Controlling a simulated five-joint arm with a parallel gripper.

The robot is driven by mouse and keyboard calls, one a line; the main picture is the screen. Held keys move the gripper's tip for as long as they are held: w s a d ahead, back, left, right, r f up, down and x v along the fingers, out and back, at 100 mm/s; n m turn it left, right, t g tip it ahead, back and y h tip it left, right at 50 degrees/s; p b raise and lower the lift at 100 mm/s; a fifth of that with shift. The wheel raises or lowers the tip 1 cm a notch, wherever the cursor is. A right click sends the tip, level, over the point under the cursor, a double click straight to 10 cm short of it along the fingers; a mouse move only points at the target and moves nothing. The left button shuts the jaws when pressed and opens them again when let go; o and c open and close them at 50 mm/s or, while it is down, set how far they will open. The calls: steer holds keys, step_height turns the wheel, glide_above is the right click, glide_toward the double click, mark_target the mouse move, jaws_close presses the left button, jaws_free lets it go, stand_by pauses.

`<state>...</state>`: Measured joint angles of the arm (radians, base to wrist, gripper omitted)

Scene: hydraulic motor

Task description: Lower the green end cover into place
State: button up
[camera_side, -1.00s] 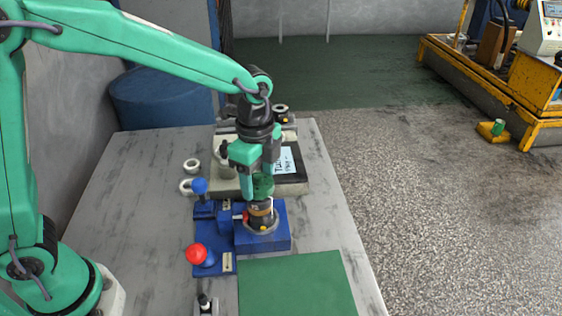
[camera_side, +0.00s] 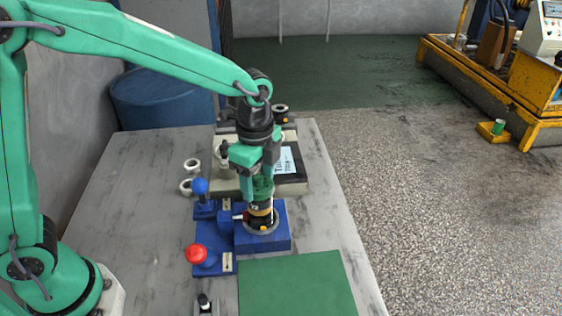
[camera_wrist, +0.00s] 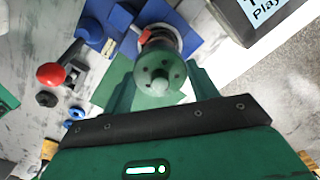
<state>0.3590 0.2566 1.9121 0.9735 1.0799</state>
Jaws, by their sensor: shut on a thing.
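The green end cover (camera_side: 263,187) is held between the fingers of my gripper (camera_side: 259,188), directly above the dark motor body (camera_side: 261,221) with its yellowish band. In the wrist view the cover's round green face (camera_wrist: 160,72), with small dark holes and a central knob, sits between the two green fingers of my gripper (camera_wrist: 160,88). The motor body stands upright in the blue fixture (camera_side: 278,236). The cover hides the top of the body, and I cannot tell whether the two touch.
A red ball knob (camera_side: 196,253) and a blue ball knob (camera_side: 200,186) stand on the fixture's left side. Pale rings (camera_side: 192,166) lie at the left. A box with a label (camera_side: 287,160) is behind. A bare green mat (camera_side: 296,285) lies in front.

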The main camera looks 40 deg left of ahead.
steer(key=shift+f, duration=0.8)
stand_by(1.9)
steer(key=o, duration=1.6)
steer(key=shift+r, duration=0.15)
steer(key=shift+r, duration=2.55)
